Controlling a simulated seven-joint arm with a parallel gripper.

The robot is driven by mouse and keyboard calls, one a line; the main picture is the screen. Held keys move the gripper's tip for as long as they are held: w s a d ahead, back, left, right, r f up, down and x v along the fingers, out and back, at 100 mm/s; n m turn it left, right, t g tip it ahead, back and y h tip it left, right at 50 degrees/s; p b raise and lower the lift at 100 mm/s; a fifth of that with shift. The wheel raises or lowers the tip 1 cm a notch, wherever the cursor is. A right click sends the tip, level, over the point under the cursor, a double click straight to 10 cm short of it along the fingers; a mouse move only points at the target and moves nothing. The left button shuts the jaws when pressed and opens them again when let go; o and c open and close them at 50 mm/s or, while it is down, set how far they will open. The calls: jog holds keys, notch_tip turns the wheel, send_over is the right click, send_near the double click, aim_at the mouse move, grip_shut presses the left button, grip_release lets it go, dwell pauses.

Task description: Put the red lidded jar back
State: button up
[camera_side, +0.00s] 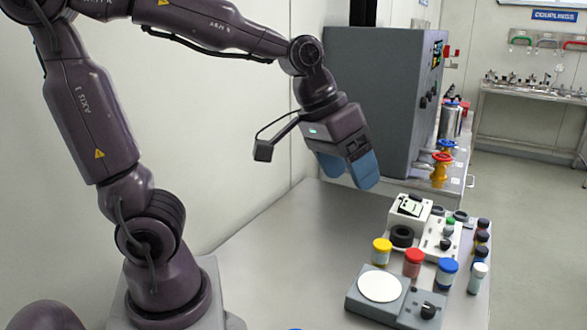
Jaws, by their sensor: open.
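The red lidded jar (413,263) stands upright on the metal table, right of the yellow lidded jar (381,251) and left of the blue lidded jar (447,272). It is just behind a grey device with a round white plate (379,287). My gripper (350,172) has blue fingers and is open and empty. It is high above the table, up and to the left of the jars, and apart from them. The front device hides part of the table around the jar's foot.
A pale-capped vial (477,278) and several dark-capped vials (482,238) stand at the right edge. White instruments (408,212) and a black ring (401,236) are behind the jars. A large grey cabinet (375,95) rises behind my gripper. The table's left part (275,265) is clear.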

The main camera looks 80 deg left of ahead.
jog(key=s+m+t+y, duration=0.1)
jog(key=s+m, duration=0.1)
jog(key=s, duration=0.6)
jog(key=shift+s+d+r+m, duration=0.2)
jog(key=shift+d+r+m, duration=0.1)
jog(key=shift+r, duration=0.1)
dwell(0.5)
